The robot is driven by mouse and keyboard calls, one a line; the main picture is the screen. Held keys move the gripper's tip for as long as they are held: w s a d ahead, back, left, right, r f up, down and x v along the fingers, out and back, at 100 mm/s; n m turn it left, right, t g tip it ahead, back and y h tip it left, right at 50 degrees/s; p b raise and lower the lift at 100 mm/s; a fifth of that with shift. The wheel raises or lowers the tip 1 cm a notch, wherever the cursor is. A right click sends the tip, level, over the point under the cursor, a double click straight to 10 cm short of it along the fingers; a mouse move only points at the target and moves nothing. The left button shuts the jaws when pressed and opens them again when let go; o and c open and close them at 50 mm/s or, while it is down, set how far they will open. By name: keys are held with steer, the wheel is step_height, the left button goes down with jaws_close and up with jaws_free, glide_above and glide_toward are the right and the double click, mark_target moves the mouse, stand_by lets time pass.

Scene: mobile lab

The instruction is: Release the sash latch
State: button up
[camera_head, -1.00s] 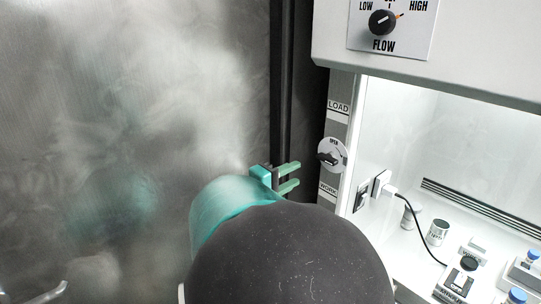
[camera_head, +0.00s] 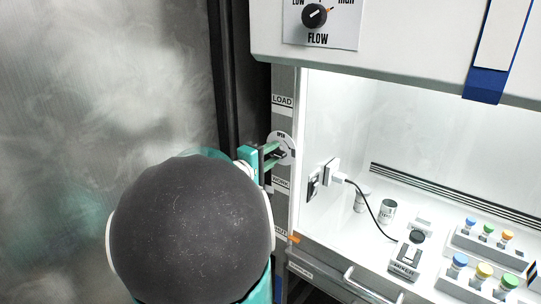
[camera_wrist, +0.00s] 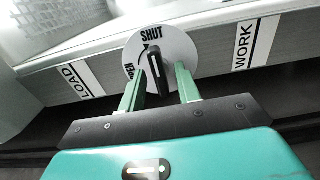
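The sash latch is a round white dial (camera_head: 273,136) with a black knob (camera_wrist: 155,78), set on the grey post left of the hood opening. In the wrist view the dial (camera_wrist: 182,50) reads SHUT and a partly hidden OPEN; the knob's pointer end is near SHUT. My gripper (camera_head: 271,153) is at the dial with its two green fingers apart. In the wrist view the gripper (camera_wrist: 159,72) has one finger on each side of the knob, with a visible gap on both sides. Contact with the dial face cannot be told.
LOAD (camera_head: 282,100) and WORK (camera_head: 281,182) labels sit above and below the dial. The hood's work surface holds a mixer (camera_head: 405,262), a plugged-in cable (camera_head: 368,200), jars and racks of capped vials. A FLOW knob (camera_head: 314,16) is above. A dark vertical frame (camera_head: 226,80) stands left.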

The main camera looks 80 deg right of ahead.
jaws_close()
steer(key=shift+n, duration=0.4)
steer(key=n, duration=0.6)
steer(key=shift+w+n, duration=0.1)
steer(key=shift+n, duration=0.2)
steer(key=n, duration=1)
steer(key=shift+n, duration=0.4)
